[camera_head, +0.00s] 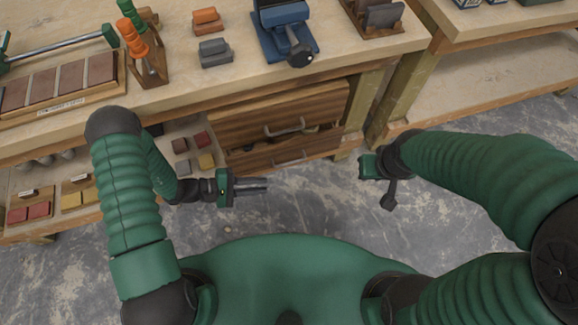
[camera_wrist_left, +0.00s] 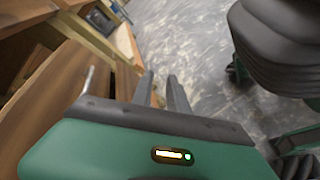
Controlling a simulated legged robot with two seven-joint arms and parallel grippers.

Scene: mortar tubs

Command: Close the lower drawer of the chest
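The wooden chest (camera_head: 240,112) stands under the workbench, with a bar handle on its upper drawer (camera_head: 320,118). The lower drawer (camera_head: 318,148) is pulled out part way; dark items show in the gap above its front, and its handle (camera_head: 290,159) faces me. My left gripper (camera_head: 266,187) is just in front of and below this drawer, fingers pointing right, apart and empty. In the left wrist view its two fingers (camera_wrist_left: 163,92) show a gap, beside brown wood and a metal handle (camera_wrist_left: 84,82). My right gripper (camera_head: 388,196) hangs over the floor to the right; its finger gap is unclear.
The workbench top (camera_head: 180,105) carries an orange block, a grey block, a blue vise and a screwdriver rack. Left of the chest, a low shelf (camera_head: 100,205) holds coloured blocks. A bench leg (camera_head: 398,95) stands right of the chest. Grey floor (camera_head: 310,205) in front is clear.

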